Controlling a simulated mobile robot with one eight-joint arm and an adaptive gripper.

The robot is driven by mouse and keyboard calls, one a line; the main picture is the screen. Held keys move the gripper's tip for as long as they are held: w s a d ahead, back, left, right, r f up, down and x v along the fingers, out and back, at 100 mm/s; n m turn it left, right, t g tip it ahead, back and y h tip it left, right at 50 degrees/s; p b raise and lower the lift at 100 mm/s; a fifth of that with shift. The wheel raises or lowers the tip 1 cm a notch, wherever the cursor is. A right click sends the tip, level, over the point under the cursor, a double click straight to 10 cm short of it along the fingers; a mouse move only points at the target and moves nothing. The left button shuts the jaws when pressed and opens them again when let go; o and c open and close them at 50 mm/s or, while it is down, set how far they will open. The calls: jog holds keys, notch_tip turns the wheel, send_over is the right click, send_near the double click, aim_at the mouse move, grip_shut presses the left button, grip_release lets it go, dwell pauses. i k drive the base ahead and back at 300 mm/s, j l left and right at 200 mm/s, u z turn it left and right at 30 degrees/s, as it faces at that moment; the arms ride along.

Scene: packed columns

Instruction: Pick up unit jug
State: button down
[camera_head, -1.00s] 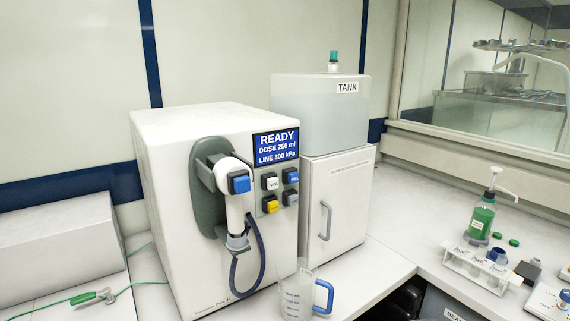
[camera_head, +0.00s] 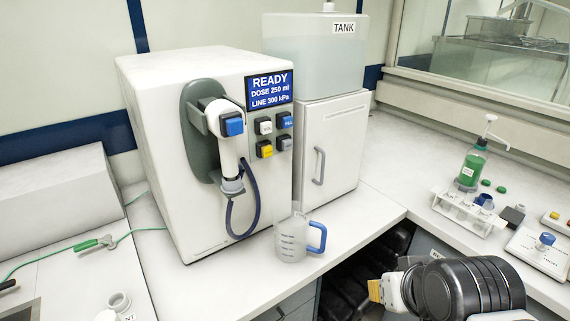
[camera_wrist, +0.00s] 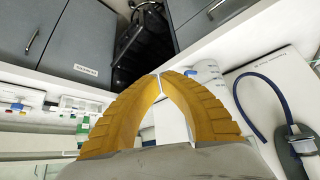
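The jug (camera_head: 291,241) is clear, with dark markings and a blue handle on its right side. It stands upright on the white counter in front of the dispensing machine. In the wrist view the jug (camera_wrist: 207,68) shows partly behind my right-hand yellow finger. My gripper (camera_head: 375,290) is at the lower right in the head view, apart from the jug and to its right. In the wrist view the two yellow fingers of my gripper (camera_wrist: 159,76) curve together and their tips meet, with nothing seen held between them.
The dispensing machine (camera_head: 150,110) with a hanging blue hose stands behind the jug. A tank (camera_head: 305,55) sits on a white cabinet (camera_head: 343,130). A green bottle (camera_head: 470,168) and tube rack (camera_head: 466,214) are on the right counter. An open recess (camera_head: 350,275) lies below the counter edge.

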aim_at(292, 222)
jog(key=j+z, duration=0.35)
jog(key=k+j+z, duration=0.15)
jog(key=z, duration=0.25)
jog(key=k+j+z, duration=0.1)
jog(key=j+z, duration=0.25)
